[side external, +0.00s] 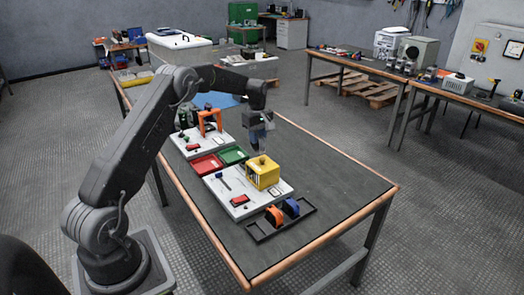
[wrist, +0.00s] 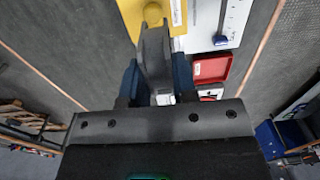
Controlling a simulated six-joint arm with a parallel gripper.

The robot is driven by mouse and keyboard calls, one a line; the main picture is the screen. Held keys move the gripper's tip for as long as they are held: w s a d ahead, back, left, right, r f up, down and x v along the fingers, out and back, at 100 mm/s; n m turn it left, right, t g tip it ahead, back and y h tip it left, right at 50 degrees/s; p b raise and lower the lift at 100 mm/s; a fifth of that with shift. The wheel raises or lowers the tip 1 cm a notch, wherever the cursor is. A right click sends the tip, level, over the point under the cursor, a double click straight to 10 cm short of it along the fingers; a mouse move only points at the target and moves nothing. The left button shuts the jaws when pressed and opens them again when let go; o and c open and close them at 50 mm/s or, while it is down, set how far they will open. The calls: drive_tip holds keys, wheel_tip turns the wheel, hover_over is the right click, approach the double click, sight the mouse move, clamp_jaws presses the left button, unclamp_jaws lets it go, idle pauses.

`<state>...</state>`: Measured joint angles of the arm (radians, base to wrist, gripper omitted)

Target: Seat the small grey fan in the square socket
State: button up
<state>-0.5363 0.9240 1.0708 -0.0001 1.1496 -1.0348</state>
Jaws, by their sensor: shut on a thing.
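My gripper (side external: 262,136) hangs above the yellow block on the near white board. In the wrist view its two blue fingers (wrist: 156,82) are shut on a grey, plate-like piece, the small grey fan (wrist: 153,55), seen nearly edge-on. In the side view a pale part of the held piece shows below the fingers, too small to make out. The yellow block (side external: 263,174) has a slotted front and a round knob on top; it also shows in the wrist view (wrist: 107,20). I cannot pick out the square socket in either view.
An orange frame (side external: 210,121) stands farther back. A black tray (side external: 262,236) lies in front. The table's right side is clear.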

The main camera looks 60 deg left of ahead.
drive_tip(key=a, duration=0.7)
drive_tip(key=shift+w+a+f, duration=0.1)
drive_tip(key=shift+a+f, duration=0.05)
drive_tip(key=shift+f, duration=1.65)
drive_tip(key=shift+w+a+f, duration=0.1)
drive_tip(key=shift+f, duration=1.65)
drive_tip(key=shift+w+a+f, duration=0.1)
drive_tip(key=shift+a+f, duration=0.05)
drive_tip(key=shift+f, duration=1.65)
drive_tip(key=shift+f, duration=1.1)
drive_tip(key=o, duration=1)
drive_tip(key=shift+c, duration=0.2)
wheel_tip(320, 180, up, 8)
